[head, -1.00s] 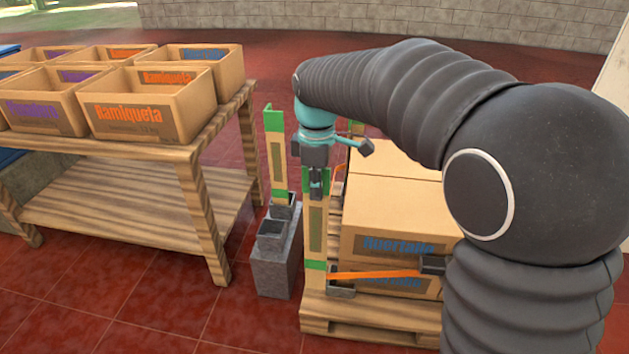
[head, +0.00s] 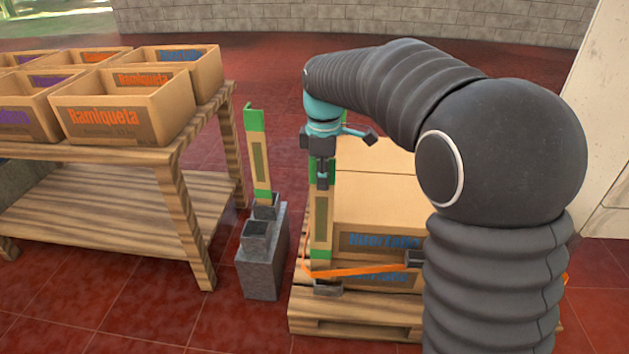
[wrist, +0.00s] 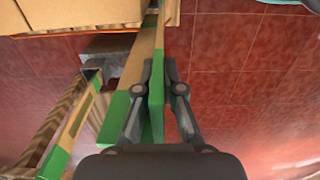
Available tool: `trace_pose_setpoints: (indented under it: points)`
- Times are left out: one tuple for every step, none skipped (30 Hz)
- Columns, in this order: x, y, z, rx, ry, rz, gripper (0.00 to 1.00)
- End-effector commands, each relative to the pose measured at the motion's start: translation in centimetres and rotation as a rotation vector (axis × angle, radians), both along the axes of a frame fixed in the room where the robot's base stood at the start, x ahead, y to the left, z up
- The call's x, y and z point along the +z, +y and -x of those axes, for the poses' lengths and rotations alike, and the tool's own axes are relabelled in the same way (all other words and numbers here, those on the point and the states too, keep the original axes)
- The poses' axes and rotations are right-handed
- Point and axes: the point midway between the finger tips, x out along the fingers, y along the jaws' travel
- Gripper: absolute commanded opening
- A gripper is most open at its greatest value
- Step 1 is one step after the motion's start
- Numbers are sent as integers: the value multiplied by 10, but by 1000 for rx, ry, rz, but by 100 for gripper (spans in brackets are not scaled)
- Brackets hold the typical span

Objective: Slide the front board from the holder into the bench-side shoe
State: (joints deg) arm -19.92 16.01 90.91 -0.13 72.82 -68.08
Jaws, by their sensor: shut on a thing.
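The front board (head: 320,215), pale wood with green bands, stands upright by the pallet's left side in the head view. My gripper (head: 322,180) is shut on its green upper end. In the wrist view its green end (wrist: 157,100) lies between my fingers (wrist: 158,95). The board's lower end shows just above a small grey holder (head: 327,288) on the pallet; a small gap seems to separate them. The bench-side shoe, a grey block (head: 262,270), stands to the left. Its near socket (head: 255,230) looks empty; a second board (head: 260,165) stands in its far socket.
An orange strap (head: 360,270) runs past the board's foot and the boxes (head: 375,190) on the pallet (head: 350,325). A wooden bench (head: 180,205) with open cartons (head: 120,105) stands left. Red floor lies between bench and shoe.

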Motion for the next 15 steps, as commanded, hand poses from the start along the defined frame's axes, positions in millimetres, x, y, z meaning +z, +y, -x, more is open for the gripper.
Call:
trace_pose_setpoints:
  points:
    - [-1, -3, -3, -2, -1, 0, 0]
    - [-2, -5, -5, -2, -1, 0, 0]
    - [-2, -7, -7, -1, -1, 0, 0]
    - [-3, -9, -8, -1, -1, 0, 0]
    - [-3, -10, -10, -1, -1, 0, 0]
    - [-4, -13, -12, -2, -1, 0, 0]
    - [-4, -14, -13, -2, -1, 0, 0]
    - [-6, -16, -14, -2, -1, 0, 0]
    - [-11, -15, -13, -1, 0, 0, 0]
    - [-13, -15, -13, 0, 0, 0, 0]
    - [-16, -15, -14, 0, 0, 0, 0]
    - [-19, -15, -14, 0, 0, 0, 0]
    - [-21, -15, -14, 0, -1, 0, 0]
    - [-23, -15, -14, 0, -1, 0, 0]
    - [-26, -15, -14, 0, -1, 0, 0]
